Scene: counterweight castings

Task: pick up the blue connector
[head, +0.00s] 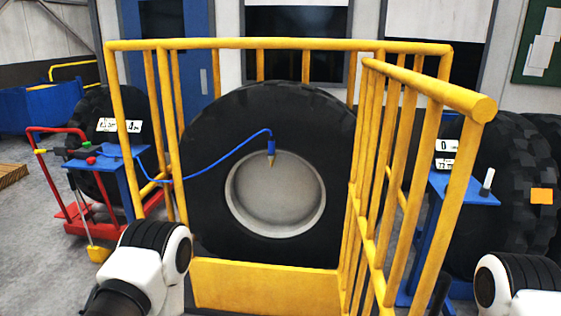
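The blue connector (271,147) shows in the head view at the upper edge of the pale wheel rim, in front of the big black tire (215,140). It points downward and has a brass-coloured tip. A thin blue hose (215,172) runs from its top in a curve to the left, towards the red cart. I cannot tell whether the tip is fixed to the wheel or only hangs in front of it. Only links of my two arms show, at the bottom left and bottom right corners. Neither gripper is in view.
A yellow barred cage (280,44) surrounds the tire, with a solid yellow panel (262,284) low in front. A red cart (75,212) with a blue top stands left. A blue stand (465,189) and another large tire (510,190) are at the right.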

